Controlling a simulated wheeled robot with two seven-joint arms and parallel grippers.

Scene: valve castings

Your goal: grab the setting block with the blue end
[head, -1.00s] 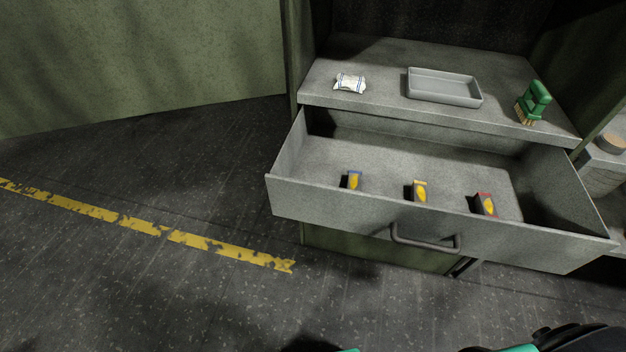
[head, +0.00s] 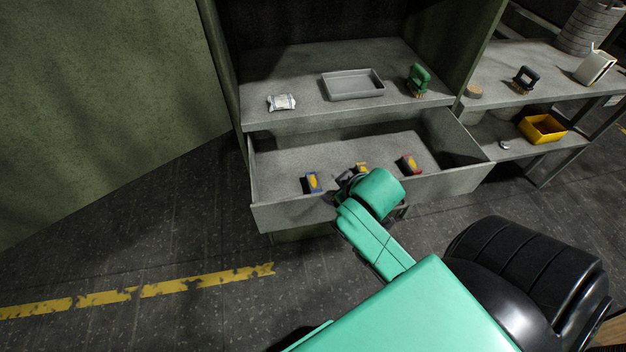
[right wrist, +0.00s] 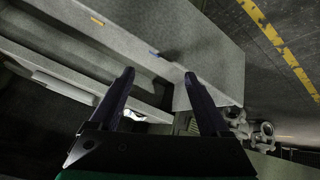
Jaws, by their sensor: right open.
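The setting block with the blue end (head: 313,183) stands in the open drawer at its left, near the front wall, with a yellow face showing. In the right wrist view only a small blue strip (right wrist: 154,52) of it shows, beyond the fingertips. My right gripper (head: 346,178) is over the drawer front, just right of this block, partly hidden behind my wrist. In the right wrist view its two fingers (right wrist: 160,82) are apart, with nothing held between them. My left gripper is not in view.
A block with an orange end (head: 361,167) is partly hidden by my wrist; a red-ended block (head: 410,164) stands farther right. The drawer (head: 290,217) has upright walls. A grey tray (head: 352,86), white packet (head: 281,102) and green brush (head: 419,79) are on the top above.

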